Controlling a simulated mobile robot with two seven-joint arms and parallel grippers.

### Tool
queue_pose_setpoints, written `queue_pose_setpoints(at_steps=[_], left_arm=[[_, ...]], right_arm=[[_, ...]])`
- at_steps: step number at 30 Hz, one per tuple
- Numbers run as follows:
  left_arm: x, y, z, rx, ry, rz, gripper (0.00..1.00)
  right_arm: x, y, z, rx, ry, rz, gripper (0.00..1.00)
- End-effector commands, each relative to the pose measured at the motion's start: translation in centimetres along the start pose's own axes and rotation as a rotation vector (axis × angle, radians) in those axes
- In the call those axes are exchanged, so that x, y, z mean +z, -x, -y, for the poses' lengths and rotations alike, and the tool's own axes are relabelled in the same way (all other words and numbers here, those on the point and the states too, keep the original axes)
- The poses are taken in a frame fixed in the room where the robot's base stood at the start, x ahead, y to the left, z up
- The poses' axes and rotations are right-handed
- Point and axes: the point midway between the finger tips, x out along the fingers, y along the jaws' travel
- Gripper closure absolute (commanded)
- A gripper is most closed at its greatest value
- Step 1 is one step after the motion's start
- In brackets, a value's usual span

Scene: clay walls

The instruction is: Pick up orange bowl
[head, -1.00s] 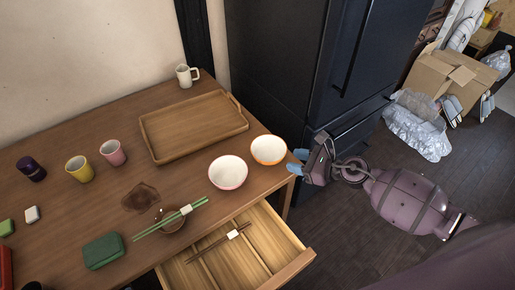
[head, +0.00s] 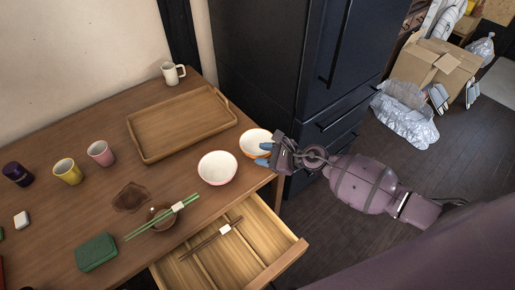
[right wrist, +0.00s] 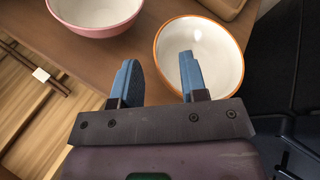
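The orange bowl (head: 252,139), white inside with an orange rim, stands upright on the table near its right edge. My right gripper (head: 264,154) is at the bowl's near right side in the head view and partly hides it. In the right wrist view the orange bowl (right wrist: 222,62) lies ahead of the gripper (right wrist: 160,78). The two blue fingers are apart with nothing held. The right finger overlaps the bowl's near rim in the picture; I cannot tell whether it touches. The left finger points at the table left of the bowl. My left gripper is not in view.
A pink-rimmed bowl (head: 217,168) stands just left of the orange one; it also shows in the wrist view (right wrist: 95,14). A wooden tray (head: 150,156) lies behind. An open drawer (head: 285,262) juts out below. A dark fridge (head: 300,60) stands right of the table.

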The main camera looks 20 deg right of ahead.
Motion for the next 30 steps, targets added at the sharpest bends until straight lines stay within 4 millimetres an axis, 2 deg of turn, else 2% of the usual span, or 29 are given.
queue_pose_setpoints(at_steps=[3,6,15,16,21,24,30], left_arm=[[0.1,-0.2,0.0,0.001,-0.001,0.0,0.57],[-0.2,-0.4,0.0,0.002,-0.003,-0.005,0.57],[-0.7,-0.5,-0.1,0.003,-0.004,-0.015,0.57],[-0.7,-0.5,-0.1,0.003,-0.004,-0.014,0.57],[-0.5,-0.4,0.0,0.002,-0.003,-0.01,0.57],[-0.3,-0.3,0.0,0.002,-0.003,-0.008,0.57],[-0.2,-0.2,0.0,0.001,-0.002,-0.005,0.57]], right_arm=[[0.0,-1.8,-0.1,0.0,-0.002,0.002,0.6],[0.0,-2.7,-0.1,0.001,-0.002,0.001,0.6],[0.0,-3.2,-0.1,0.001,-0.001,0.0,0.6],[0.0,-3.2,0.0,0.001,-0.001,0.0,0.62],[0.0,-3.2,0.0,0.001,-0.001,0.0,0.88],[0.0,-3.2,-0.1,0.001,-0.001,0.0,1.0],[0.0,-3.2,0.0,0.0,-0.001,0.0,1.0]])
